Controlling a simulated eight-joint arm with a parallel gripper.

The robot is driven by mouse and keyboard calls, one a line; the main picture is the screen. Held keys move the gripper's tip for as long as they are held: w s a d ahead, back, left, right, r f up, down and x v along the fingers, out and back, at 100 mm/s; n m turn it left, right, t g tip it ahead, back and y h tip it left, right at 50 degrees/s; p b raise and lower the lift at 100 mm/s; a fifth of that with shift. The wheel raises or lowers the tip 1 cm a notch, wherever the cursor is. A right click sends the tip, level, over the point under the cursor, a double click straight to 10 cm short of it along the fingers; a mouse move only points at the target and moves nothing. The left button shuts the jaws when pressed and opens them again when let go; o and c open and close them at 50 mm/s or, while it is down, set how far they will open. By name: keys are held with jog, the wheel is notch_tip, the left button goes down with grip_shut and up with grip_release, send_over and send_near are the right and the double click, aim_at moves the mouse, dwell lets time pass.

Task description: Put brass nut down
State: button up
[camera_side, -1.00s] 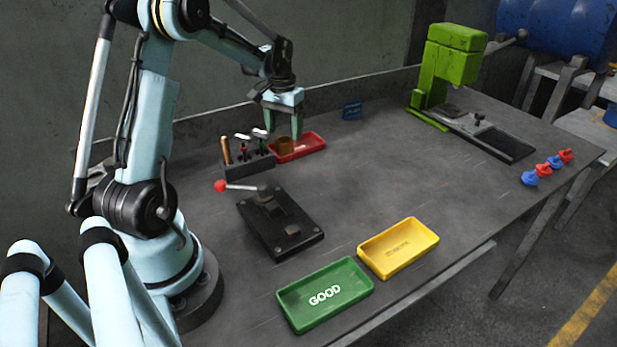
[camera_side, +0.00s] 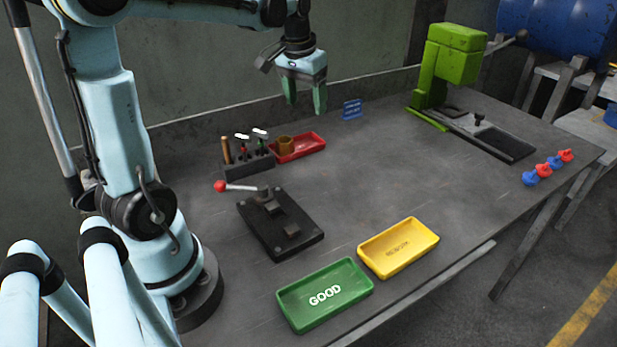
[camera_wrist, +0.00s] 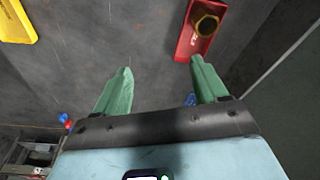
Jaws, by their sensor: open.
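The brass nut (camera_side: 285,144) sits in the left part of the red tray (camera_side: 306,148), near the back of the table. In the wrist view the nut (camera_wrist: 206,25) lies inside the red tray (camera_wrist: 186,42), with its dark hole facing the camera. My gripper (camera_side: 304,106) is open and empty, raised above the table to the right of the nut and apart from it. In the wrist view its two green fingers (camera_wrist: 160,80) are wide apart with nothing between them.
A tool rack (camera_side: 247,163) stands left of the red tray. A black lever fixture (camera_side: 282,225), a green GOOD tray (camera_side: 325,294) and a yellow tray (camera_side: 398,247) are nearer the front. A green press (camera_side: 448,65) stands at the back right. The table's middle is clear.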

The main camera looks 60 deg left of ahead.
jog(key=s+d+f+m+t, duration=0.1)
jog(key=s+d+m+t, duration=0.1)
jog(key=d, duration=0.7)
jog(key=s+d+f+m+t+h, duration=0.1)
jog(key=s+d+f+m+t, duration=0.1)
jog(key=s+d, duration=0.3)
jog(key=d+t, duration=0.1)
jog(key=d, duration=0.3)
jog(key=shift+s+d+f, duration=0.15)
jog(key=shift+d+f, duration=0.05)
jog(key=shift+d, duration=0.15)
